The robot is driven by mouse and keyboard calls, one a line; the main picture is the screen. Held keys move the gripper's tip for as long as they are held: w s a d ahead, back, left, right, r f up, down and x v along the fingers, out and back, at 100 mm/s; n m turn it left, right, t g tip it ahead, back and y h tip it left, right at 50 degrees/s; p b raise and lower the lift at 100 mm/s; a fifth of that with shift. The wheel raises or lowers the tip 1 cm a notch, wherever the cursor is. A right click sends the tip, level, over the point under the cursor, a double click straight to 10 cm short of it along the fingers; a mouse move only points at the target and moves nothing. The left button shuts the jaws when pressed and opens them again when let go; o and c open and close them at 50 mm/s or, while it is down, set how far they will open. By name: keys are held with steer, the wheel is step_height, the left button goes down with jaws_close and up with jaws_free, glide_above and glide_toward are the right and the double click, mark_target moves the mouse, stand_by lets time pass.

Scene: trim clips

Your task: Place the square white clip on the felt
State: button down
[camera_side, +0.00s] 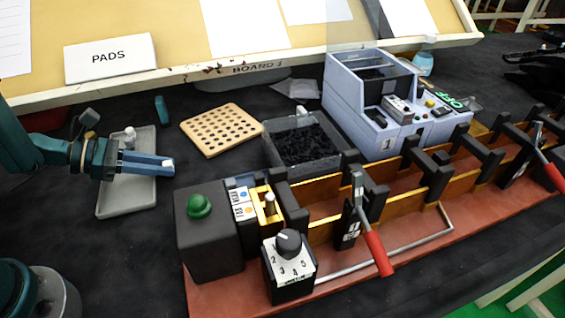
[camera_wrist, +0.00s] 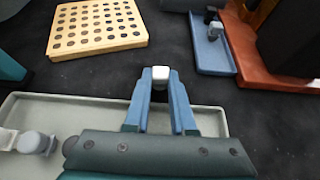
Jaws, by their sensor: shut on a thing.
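My gripper (camera_side: 167,164) is over the grey tray (camera_side: 110,205), its blue fingers pointing right. It is shut on a small square white clip (camera_wrist: 160,76) at the fingertips, which also shows as a pale spot in the side view (camera_side: 169,164). In the wrist view my fingers (camera_wrist: 160,88) extend past the far rim of the tray (camera_wrist: 60,100). A round grey-white piece (camera_wrist: 35,143) stays in the tray at left, beside a white part at the edge. The table has a dark, cloth-like surface (camera_wrist: 190,30); I cannot tell whether this is the felt.
A wooden board with holes (camera_side: 222,128) lies beyond the tray. A grey bin of black bits (camera_side: 300,158) stands right of it. A black box with a green button (camera_side: 208,235) stands on the red base (camera_side: 225,292). A small blue tray (camera_wrist: 213,62) holds dark and grey pieces.

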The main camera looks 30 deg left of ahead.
steer(key=shift+f, duration=0.1)
steer(key=c, duration=0.8)
jaws_free()
steer(key=shift+o, duration=0.2)
